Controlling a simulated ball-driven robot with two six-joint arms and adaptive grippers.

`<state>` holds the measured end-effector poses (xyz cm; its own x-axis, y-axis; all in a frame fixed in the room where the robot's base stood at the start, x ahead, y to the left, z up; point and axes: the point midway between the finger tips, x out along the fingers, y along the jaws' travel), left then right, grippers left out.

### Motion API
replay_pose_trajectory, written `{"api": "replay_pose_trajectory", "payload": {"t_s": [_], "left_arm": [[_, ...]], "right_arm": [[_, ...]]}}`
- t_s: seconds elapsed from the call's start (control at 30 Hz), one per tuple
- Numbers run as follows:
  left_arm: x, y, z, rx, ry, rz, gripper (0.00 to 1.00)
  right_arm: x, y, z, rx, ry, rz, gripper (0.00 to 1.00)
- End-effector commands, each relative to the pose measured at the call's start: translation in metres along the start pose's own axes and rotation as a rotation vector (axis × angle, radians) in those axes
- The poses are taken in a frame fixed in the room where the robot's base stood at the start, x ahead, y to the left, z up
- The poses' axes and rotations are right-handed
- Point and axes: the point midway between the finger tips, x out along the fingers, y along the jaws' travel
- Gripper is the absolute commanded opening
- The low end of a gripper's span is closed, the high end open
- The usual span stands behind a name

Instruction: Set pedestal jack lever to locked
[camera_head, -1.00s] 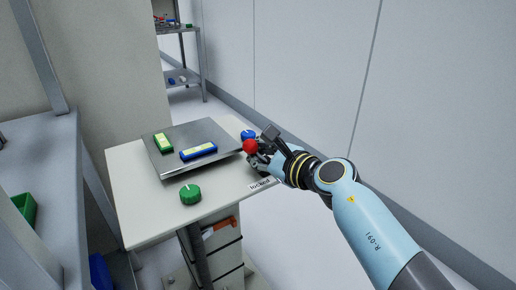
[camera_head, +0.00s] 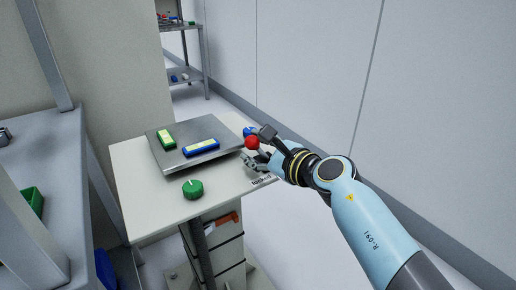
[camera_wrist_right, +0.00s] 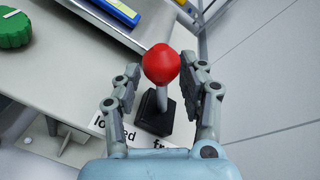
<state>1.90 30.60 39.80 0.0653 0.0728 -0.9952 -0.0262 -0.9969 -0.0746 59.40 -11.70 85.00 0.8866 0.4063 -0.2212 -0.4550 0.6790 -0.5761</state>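The jack lever has a red ball knob (camera_head: 251,142) on a short grey shaft. In the right wrist view the knob (camera_wrist_right: 161,64) stands above a black base (camera_wrist_right: 155,116). A "locked" label (camera_wrist_right: 113,126) lies to the left of the base, and a partly hidden label starting "fr" (camera_wrist_right: 165,143) lies below it. My right gripper (camera_head: 257,153) is at the lever, over the table's right edge. In the right wrist view its fingers (camera_wrist_right: 163,76) are spread on both sides of the knob and shaft, with visible gaps. My left gripper is out of view.
A green knob (camera_head: 193,188) is near the front, and a blue knob (camera_head: 249,131) is behind the lever. A grey shelf (camera_head: 40,180) stands left.

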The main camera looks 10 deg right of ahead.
Motion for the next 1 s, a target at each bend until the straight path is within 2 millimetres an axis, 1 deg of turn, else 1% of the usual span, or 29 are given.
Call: {"api": "replay_pose_trajectory", "payload": {"t_s": [0.07, 0.3, 0.37, 0.43, 0.57, 0.7, 0.8, 0.9, 1.0], "left_arm": [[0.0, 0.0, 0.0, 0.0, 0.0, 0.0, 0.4], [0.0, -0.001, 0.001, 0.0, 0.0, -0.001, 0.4], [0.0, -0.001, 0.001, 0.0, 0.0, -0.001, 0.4], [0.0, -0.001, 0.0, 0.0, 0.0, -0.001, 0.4], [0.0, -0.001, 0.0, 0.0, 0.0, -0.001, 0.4], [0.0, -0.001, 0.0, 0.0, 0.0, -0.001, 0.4], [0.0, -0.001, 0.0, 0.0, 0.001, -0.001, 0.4], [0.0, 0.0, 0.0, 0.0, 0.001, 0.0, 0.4], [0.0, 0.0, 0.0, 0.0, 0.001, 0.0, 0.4]], "right_arm": [[0.0, 0.0, -0.001, 0.0, 0.001, 0.0, 0.52], [0.0, 0.0, -0.001, 0.001, 0.002, 0.0, 0.52], [-0.003, 0.0, -0.002, 0.0, 0.002, -0.001, 0.52], [-0.01, 0.0, -0.002, -0.001, 0.003, -0.001, 0.52], [-0.035, 0.001, -0.002, -0.001, 0.003, 0.0, 0.52], [-0.068, 0.001, -0.002, -0.001, 0.004, 0.001, 0.52], [-0.089, 0.001, -0.002, -0.001, 0.003, 0.001, 0.52], [-0.105, 0.001, -0.002, -0.001, 0.003, 0.002, 0.52], [-0.115, 0.001, -0.002, -0.001, 0.003, 0.001, 0.52]]}}
